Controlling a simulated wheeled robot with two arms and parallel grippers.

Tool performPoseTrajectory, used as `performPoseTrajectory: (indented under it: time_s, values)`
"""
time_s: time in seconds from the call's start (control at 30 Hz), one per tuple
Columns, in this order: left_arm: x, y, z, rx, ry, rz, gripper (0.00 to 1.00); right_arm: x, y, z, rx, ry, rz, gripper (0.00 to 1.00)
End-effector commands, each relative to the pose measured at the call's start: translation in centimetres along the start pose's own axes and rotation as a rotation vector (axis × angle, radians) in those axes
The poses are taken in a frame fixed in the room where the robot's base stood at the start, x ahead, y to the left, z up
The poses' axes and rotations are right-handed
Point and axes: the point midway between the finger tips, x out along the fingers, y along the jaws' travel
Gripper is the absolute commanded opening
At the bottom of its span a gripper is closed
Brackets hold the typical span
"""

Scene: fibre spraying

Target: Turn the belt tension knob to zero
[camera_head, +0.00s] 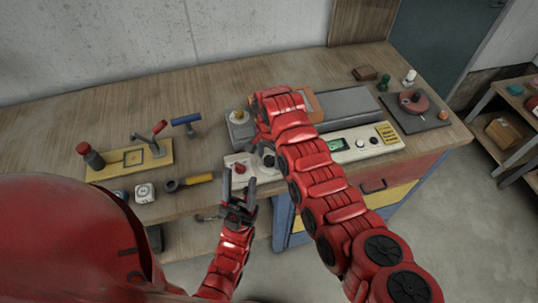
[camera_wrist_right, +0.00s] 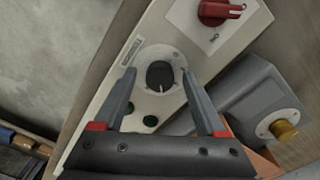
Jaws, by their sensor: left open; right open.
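A black knob (camera_wrist_right: 160,75) on a round white dial sits between the two fingers of my right gripper (camera_wrist_right: 158,73) in the right wrist view. The fingers are open, one on each side of it, and I cannot tell whether they touch it. The dial is on a cream control panel (camera_wrist_right: 112,82); its label is too small to read. In the head view the black knob (camera_head: 268,160) is partly hidden by my right arm. My left gripper (camera_head: 240,180) is open and empty at the panel's front left, near a red knob (camera_head: 240,168).
The red knob also shows in the right wrist view (camera_wrist_right: 215,10). A grey machine with a brass knob (camera_head: 238,116) stands behind the panel. A yellow-handled tool (camera_head: 192,181), a white block (camera_head: 144,193) and a yellow plate (camera_head: 115,167) lie to the left.

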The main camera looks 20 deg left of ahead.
Motion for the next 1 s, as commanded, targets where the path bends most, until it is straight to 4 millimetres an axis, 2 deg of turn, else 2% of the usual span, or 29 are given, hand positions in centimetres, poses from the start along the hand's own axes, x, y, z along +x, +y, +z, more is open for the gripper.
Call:
performPoseTrajectory:
  time_s: [0.17, 0.57, 0.83, 1.0]
  values:
    - [0.0, 0.0, 0.0, 0.0, 0.0, 0.0, 0.5, 0.0, 0.0, 0.0, 0.0, 0.0, -0.001, 0.72]
    - [0.0, 0.0, 0.0, 0.0, 0.0, 0.0, 0.5, 0.0, 0.0, 0.0, 0.0, 0.0, 0.0, 0.0]
    - [-0.3, 0.0, 0.1, 0.0, 0.0, 0.0, 0.5, 0.1, 0.0, 0.0, -0.012, 0.0, -0.001, 0.0]
    - [-1.1, 0.1, 0.2, 0.0, 0.0, 0.0, 0.5, 0.2, -0.1, 0.0, -0.067, 0.0, -0.002, 0.0]
